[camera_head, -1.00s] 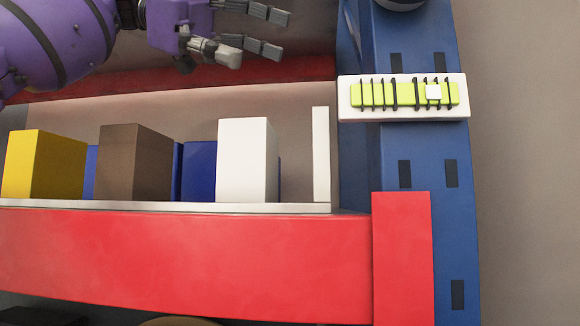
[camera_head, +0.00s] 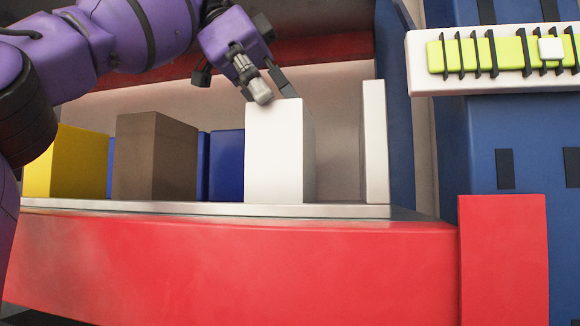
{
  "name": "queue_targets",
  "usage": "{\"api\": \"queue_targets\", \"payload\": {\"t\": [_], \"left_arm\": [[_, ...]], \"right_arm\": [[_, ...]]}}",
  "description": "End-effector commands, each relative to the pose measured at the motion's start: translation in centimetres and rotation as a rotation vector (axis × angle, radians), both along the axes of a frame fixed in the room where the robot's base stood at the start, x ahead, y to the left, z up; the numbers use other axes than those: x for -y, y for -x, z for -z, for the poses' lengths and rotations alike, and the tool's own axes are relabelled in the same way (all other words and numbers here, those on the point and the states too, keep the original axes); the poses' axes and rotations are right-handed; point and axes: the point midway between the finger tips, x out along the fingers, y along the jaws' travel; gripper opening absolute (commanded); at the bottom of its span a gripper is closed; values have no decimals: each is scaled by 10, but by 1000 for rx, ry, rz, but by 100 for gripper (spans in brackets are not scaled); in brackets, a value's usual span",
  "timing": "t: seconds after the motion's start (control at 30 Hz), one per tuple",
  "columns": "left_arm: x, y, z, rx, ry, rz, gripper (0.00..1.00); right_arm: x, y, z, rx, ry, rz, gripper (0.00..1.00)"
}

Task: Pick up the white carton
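The white carton (camera_head: 274,155) stands upright on the shelf, right of the brown carton. My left gripper (camera_head: 268,92) reaches in from the upper left and is at the carton's top edge. A grey fingertip overlaps the top front edge and another dark finger lies behind it, over the top. The fingers look apart, but I cannot tell whether they touch the carton. My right gripper is not in view.
A brown carton (camera_head: 155,158), a yellow carton (camera_head: 78,162) and blue boxes (camera_head: 226,165) stand to the left. A thin white panel (camera_head: 375,142) stands to the right with a gap. A red beam (camera_head: 230,262) runs below the shelf (camera_head: 350,211).

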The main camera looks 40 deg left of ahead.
Motion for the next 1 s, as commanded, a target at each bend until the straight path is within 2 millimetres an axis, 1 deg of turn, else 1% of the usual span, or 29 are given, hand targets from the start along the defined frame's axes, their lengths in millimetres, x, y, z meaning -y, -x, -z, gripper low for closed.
{"api": "queue_targets", "payload": {"t": [0.03,0.27,0.47,0.6,0.7,0.9,0.93,1.0], "left_arm": [[2,-3,6,-4,0,2,100],[7,-2,11,2,2,3,100],[22,-8,30,5,2,6,100],[29,-13,43,5,1,5,100],[31,-15,47,6,1,3,100],[31,-15,48,5,2,2,100],[31,-15,48,5,2,2,99],[31,-15,48,5,2,2,90]], "right_arm": [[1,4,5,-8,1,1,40],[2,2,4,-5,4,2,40],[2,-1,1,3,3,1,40],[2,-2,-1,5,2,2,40],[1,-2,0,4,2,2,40],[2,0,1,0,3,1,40],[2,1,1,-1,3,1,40],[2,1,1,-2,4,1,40]]}}
